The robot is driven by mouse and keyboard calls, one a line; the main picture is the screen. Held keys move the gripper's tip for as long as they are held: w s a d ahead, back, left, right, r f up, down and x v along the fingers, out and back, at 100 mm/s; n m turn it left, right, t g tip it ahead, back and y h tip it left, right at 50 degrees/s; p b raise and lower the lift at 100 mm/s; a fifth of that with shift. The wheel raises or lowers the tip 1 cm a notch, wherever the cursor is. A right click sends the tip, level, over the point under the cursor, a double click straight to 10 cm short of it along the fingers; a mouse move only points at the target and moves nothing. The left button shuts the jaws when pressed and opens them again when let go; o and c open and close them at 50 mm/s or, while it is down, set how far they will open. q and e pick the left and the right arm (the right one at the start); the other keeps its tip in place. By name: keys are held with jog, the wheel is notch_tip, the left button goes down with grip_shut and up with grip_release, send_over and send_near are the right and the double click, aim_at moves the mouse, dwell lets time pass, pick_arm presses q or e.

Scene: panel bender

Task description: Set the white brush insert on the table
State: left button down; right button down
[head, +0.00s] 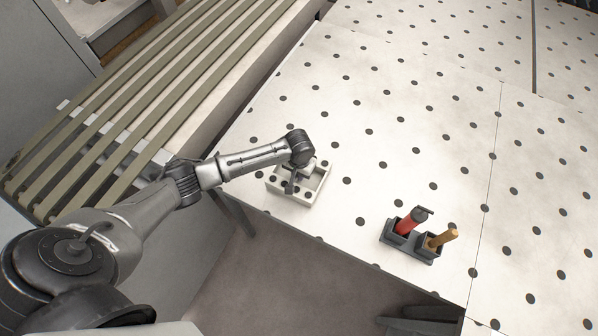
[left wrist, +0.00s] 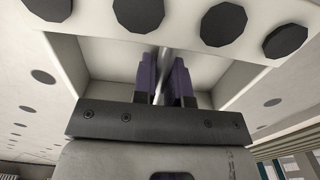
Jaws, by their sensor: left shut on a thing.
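The white brush insert (head: 318,188) is a pale open frame with several black round spots, at the front left edge of the table (head: 400,130). In the left wrist view the insert (left wrist: 100,62) fills the upper part, with large black discs along its top. My left gripper (head: 292,186) reaches in from the left over the insert. I cannot tell whether the insert touches the tabletop. My right gripper is not in view.
A dark holder (head: 410,246) with a red tool (head: 409,224) and a wooden-handled tool (head: 441,239) stands to the right near the front edge. Slatted olive bars (head: 150,90) lie left of the table.

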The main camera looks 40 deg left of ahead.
pick_arm(q)
jog(key=c, duration=1.1)
grip_release()
jog(key=shift+c, duration=0.2)
notch_tip(320, 180, up, 12)
jog(key=s+d+f, duration=0.1)
jog(key=s+d, duration=0.1)
jog(key=s+d+f+m, duration=0.1)
jog(key=d, duration=0.1)
jog(key=s+d+f+m, duration=0.1)
jog(key=s+d+f, duration=0.1)
jog(key=shift+s+t+h, duration=0.3)
jog(key=shift+h, duration=0.1)
jog(key=s+d, duration=0.1)
jog(key=s, duration=0.1)
jog(key=s+d+f+m, duration=0.1)
jog(key=s+d, duration=0.1)
jog(key=s+d+m+t, duration=0.1)
jog(key=s, duration=0.2)
jog(key=shift+d+f+h, duration=0.35)
jog(key=shift+f+h, duration=0.05)
jog(key=s+a+r+m+t+y, duration=0.1)
jog(key=s+r+t, duration=0.1)
jog(key=s, duration=1.3)
jog(key=shift+a+r, duration=0.3)
jog(key=shift+r, duration=0.25)
